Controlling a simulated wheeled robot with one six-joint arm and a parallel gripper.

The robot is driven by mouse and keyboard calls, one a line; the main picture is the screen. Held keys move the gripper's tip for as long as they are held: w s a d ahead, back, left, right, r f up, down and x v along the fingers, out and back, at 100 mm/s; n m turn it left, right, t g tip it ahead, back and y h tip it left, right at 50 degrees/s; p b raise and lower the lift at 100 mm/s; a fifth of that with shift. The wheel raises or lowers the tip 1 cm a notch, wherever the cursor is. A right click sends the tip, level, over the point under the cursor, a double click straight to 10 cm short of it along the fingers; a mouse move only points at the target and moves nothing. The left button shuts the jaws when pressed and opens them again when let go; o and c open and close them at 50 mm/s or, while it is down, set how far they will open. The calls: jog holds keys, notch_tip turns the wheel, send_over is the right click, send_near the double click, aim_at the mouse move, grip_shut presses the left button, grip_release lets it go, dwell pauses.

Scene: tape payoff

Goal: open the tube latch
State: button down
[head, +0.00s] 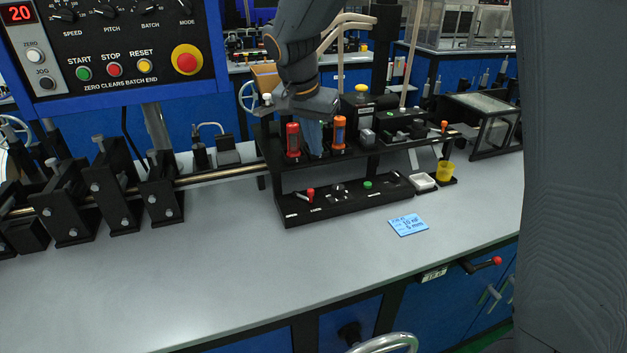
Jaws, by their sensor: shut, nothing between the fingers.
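My gripper (315,150) points down over the black rack (350,203). Its fingers look closed and sit between a red-handled tool (293,139) and an orange-handled tool (339,131). I cannot tell whether they touch either one. I cannot make out for certain which part is the tube latch. A small red-knobbed lever (310,194) is on the rack's lower shelf, below the gripper. Part of the rack behind the gripper and wrist is hidden.
A yellow cup (446,171) and white dish (424,182) stand right of the rack. A blue note (408,225) lies in front. Black roller brackets (113,194) carry a metal bar at left. A control panel (110,45) hangs upper left. The front bench top (220,275) is clear.

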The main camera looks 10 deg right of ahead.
jog(key=p+x, duration=0.2)
jog(key=x, duration=0.8)
jog(key=shift+f, duration=0.2)
jog(key=shift+s+a+r+p, duration=0.2)
jog(key=shift+s+a+p, duration=0.45)
jog(key=shift+s+a, duration=0.35)
jog(key=shift+s+a+f, duration=0.2)
jog(key=shift+s+a, duration=0.05)
jog(key=shift+s, duration=0.35)
